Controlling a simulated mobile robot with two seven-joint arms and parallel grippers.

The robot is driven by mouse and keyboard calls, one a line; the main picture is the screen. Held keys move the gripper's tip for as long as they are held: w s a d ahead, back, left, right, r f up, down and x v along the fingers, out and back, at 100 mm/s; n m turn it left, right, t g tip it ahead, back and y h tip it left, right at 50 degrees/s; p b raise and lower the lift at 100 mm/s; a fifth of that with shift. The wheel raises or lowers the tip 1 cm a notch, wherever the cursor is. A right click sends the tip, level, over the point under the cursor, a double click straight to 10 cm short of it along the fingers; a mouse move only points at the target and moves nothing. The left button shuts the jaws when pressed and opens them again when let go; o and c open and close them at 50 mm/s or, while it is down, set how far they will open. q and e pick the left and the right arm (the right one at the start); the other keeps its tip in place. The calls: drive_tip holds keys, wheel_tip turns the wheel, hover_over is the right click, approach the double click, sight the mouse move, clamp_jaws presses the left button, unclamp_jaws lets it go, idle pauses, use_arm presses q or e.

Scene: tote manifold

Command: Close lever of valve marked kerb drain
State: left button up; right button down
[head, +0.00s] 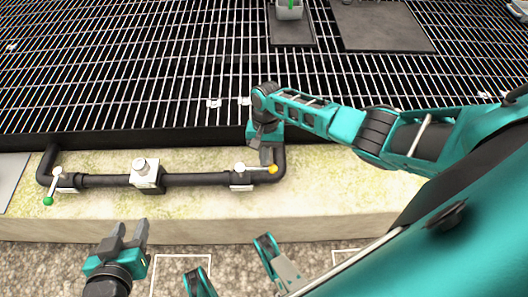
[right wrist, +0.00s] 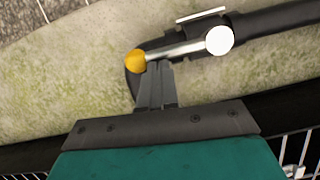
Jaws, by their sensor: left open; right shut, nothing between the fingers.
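A black pipe (head: 200,179) runs along a pale stone ledge with two lever valves. The right valve's metal lever (head: 254,168) with a yellow knob (head: 272,169) lies roughly along the pipe; the right wrist view shows this lever (right wrist: 175,51) too. The left valve's lever (head: 53,186) has a green knob (head: 48,201) and points across the pipe. No marking is readable, so I cannot tell which valve is the kerb drain. My right gripper (head: 267,160) is shut and empty, its tips at the yellow-knobbed lever, contact unclear. My left gripper (head: 130,232) is open and empty in front of the ledge.
A box with a white cap (head: 147,172) sits mid-pipe between the valves. A metal grating (head: 120,70) lies behind the ledge, with dark plates (head: 380,28) and a grey container (head: 289,11) at the back. Gravelly ground lies in front.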

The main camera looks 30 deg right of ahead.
use_arm(q)
wheel_tip(320, 180, up, 11)
drive_tip(key=s+a+y+p, duration=0.1)
drive_tip(key=a+p, duration=0.1)
drive_tip(key=p, duration=1.3)
drive_tip(key=shift+s+a, duration=0.3)
drive_tip(key=shift+s, duration=0.05)
use_arm(e)
drive_tip(key=s+a+m+t+y, duration=0.1)
drive_tip(key=s+a+m+t, duration=0.3)
drive_tip(key=m, duration=1.1)
drive_tip(key=s+a, duration=0.2)
drive_tip(key=a, duration=0.1)
drive_tip(key=shift+s+a+m, duration=0.15)
drive_tip(key=shift+a+m, duration=0.15)
drive_tip(key=shift+a, duration=0.05)
use_arm(q)
drive_tip(key=shift+r, duration=0.1)
drive_tip(key=shift+w, duration=0.2)
use_arm(e)
drive_tip(key=shift+a, duration=0.1)
use_arm(q)
drive_tip(key=shift+r, duration=0.1)
